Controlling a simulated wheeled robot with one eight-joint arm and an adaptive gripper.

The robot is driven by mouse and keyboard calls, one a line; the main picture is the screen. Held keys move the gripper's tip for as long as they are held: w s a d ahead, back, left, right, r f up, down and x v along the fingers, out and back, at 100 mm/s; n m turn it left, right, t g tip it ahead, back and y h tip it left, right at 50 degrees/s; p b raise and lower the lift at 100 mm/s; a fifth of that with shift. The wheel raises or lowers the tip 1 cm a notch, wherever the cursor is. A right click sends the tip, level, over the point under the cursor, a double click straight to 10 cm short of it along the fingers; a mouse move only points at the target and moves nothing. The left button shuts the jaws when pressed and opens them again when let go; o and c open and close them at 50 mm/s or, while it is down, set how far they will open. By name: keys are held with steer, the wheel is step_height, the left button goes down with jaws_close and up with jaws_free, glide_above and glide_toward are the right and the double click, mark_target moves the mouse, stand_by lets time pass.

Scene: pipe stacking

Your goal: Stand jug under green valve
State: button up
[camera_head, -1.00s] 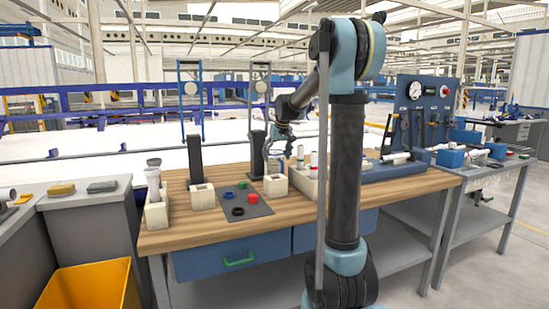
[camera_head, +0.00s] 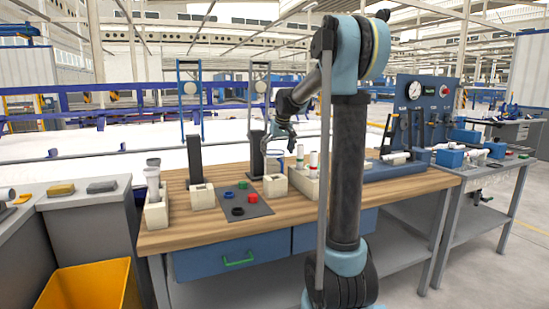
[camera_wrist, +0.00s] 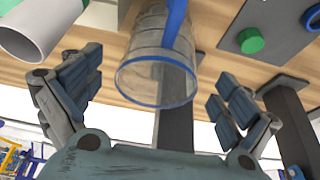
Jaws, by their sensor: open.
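In the wrist view a clear jug (camera_wrist: 155,75) with a blue strip down its side stands between the spread fingers of my gripper (camera_wrist: 157,98). I see a gap on each side of it, so the fingers do not appear to touch it. In the head view my gripper (camera_head: 281,138) is above the back of the wooden bench, near a dark post; the jug is too small there to make out surely. A green round piece (camera_head: 243,185) lies on a grey mat; it also shows in the wrist view (camera_wrist: 250,40). I cannot tell whether it is the green valve.
Blue, red and black pieces share the mat (camera_head: 262,209). Pale block holders (camera_head: 202,200) and dark posts (camera_head: 195,160) stand around it. A pale pipe (camera_wrist: 35,30) is at the wrist view's upper left. A gauge panel (camera_head: 428,100) stands at the right.

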steer(key=v, duration=1)
steer(key=shift+s, duration=0.15)
